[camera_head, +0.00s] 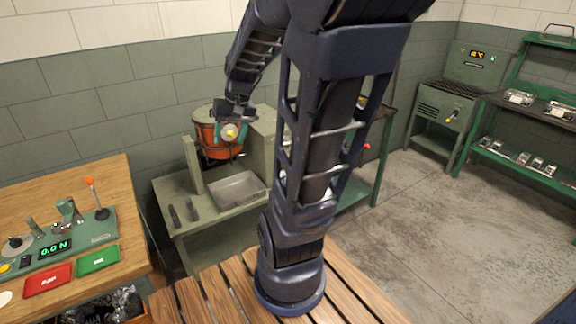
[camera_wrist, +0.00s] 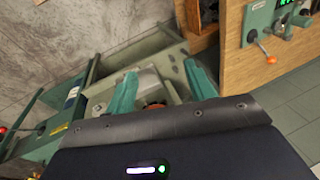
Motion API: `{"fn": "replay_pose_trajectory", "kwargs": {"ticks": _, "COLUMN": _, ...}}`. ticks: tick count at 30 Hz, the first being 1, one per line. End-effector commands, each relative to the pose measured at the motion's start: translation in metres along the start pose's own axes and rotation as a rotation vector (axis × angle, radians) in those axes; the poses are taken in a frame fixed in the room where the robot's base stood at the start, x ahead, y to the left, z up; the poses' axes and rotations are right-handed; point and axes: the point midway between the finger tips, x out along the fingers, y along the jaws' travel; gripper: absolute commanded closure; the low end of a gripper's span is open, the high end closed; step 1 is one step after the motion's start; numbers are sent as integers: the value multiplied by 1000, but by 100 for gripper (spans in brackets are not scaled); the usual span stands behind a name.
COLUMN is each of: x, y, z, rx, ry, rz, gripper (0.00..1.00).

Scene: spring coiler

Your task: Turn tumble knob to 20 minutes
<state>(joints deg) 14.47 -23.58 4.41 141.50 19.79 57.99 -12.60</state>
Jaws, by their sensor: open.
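The tumbler's orange drum (camera_head: 205,134) sits on a grey-green stand at the back wall in the head view. My gripper (camera_head: 229,128) is at the front of the drum, and a round pale-yellow part shows there between its teal fingers. In the wrist view my gripper (camera_wrist: 163,82) is open, its two teal fingers spread apart. A bit of orange (camera_wrist: 154,106) shows low between them, mostly hidden by the gripper body. I cannot pick out the tumble knob or its minute marks in either view. I cannot tell whether the fingers touch anything.
A grey tray (camera_head: 238,188) lies on the stand's lower bench (camera_head: 205,213), beside two dark handles. A wooden bench (camera_head: 50,187) with a force tester stands at left. A green oven (camera_head: 449,104) and shelves are at right. The floor at right is clear.

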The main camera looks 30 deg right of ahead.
Motion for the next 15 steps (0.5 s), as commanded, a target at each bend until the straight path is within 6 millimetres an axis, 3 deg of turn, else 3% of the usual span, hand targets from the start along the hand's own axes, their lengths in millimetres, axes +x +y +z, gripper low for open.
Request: {"fn": "replay_pose_trajectory", "kwargs": {"ticks": 15, "x": 63, "y": 33, "z": -73, "rx": 225, "ry": -135, "rz": -311, "gripper": 45}}
